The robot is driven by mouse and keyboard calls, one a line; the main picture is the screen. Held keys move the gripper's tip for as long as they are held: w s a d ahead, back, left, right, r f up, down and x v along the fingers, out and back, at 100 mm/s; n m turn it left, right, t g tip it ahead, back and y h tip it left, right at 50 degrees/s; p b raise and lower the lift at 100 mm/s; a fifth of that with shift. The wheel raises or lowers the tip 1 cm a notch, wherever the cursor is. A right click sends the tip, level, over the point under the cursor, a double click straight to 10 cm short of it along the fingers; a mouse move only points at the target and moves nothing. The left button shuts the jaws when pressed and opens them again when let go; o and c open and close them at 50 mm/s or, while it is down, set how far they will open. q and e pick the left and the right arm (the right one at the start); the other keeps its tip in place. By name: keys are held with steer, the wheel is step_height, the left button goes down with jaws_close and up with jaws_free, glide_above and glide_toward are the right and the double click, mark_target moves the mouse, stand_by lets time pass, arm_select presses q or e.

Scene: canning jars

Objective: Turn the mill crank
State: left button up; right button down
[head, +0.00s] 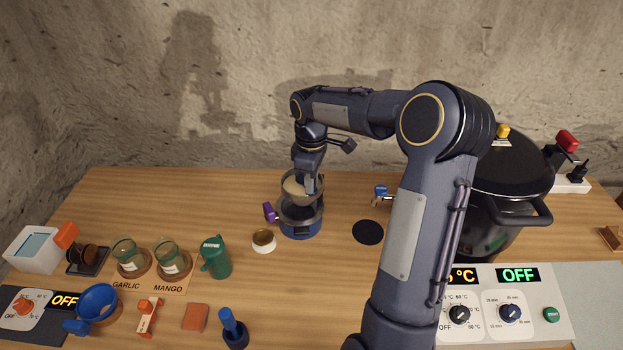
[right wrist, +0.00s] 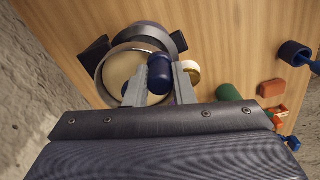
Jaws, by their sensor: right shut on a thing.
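The mill (head: 301,228) stands near the middle of the table, with a blue base and a pale-filled bowl (head: 293,189) on top. The bowl also shows in the right wrist view (right wrist: 114,72). A purple handle (head: 269,212) sticks out at the mill's left. My right gripper (head: 311,184) is over the mill, pointing down. In the right wrist view its fingers (right wrist: 160,84) are shut on a dark blue crank knob (right wrist: 159,70) at the bowl's edge. The crank's arm is mostly hidden. My left gripper is not in view.
A small white cup (head: 264,241) stands in front of the mill, left of a black disc (head: 368,232). A green jug (head: 215,257) and two jars (head: 130,257) stand left. A large black pot (head: 510,170) stands right, behind a control panel (head: 540,325).

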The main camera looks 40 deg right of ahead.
steer(key=shift+a+m, duration=0.15)
steer(key=shift+m, duration=0.15)
